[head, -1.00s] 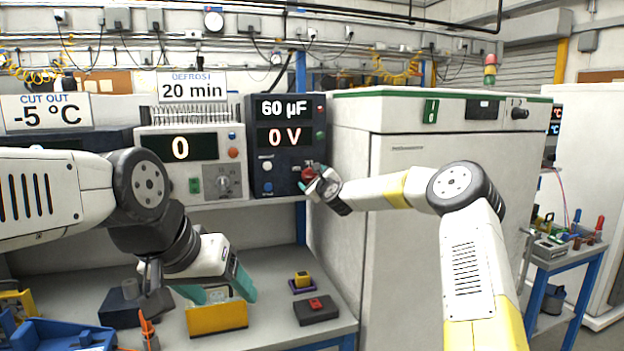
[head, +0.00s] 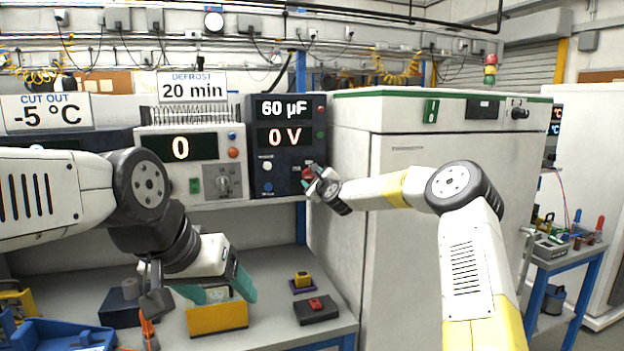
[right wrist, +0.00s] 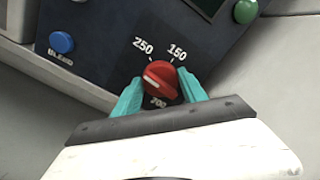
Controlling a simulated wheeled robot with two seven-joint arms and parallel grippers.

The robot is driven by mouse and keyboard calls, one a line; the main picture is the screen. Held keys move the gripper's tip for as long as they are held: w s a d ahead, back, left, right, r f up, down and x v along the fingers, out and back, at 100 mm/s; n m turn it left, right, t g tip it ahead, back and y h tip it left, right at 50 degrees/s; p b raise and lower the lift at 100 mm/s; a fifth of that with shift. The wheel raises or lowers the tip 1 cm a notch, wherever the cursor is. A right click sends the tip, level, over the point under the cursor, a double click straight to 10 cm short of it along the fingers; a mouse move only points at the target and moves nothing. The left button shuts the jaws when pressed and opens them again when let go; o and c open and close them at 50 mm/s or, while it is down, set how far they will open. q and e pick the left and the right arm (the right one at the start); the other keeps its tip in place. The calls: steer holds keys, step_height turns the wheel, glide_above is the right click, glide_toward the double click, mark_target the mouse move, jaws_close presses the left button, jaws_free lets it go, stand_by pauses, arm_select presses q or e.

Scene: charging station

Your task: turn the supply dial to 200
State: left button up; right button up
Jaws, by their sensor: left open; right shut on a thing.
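The red dial (right wrist: 162,84) is on the dark meter unit (head: 265,150), whose displays read 60 µF and 0 V. In the right wrist view it is ringed by the labels 250, 150 and a partly hidden one that looks like 200. A pale mark on its face lies toward the left in that view. My right gripper (right wrist: 160,90) has its teal fingers on either side of the dial, shut on it. In the head view the dial (head: 307,173) is partly covered by that gripper. My left gripper (head: 218,290) is open, low over a yellow box (head: 217,319).
A grey unit (head: 190,162) reading 0 with its own knob stands left of the meter. A large pale cabinet (head: 430,150) is to the right. On the bench are a small yellow block (head: 302,279), a dark box with a red top (head: 316,310) and a blue tray (head: 65,335).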

steer(key=n, duration=0.6)
steer(key=shift+f, duration=0.1)
steer(key=n, duration=0.6)
steer(key=shift+f, duration=0.1)
steer(key=n, duration=0.6)
steer(key=shift+n, duration=0.4)
steer(key=n, duration=0.6)
steer(key=shift+f, duration=0.15)
steer(key=shift+d, duration=0.1)
steer(key=o, duration=1.4)
steer(key=shift+c, duration=0.2)
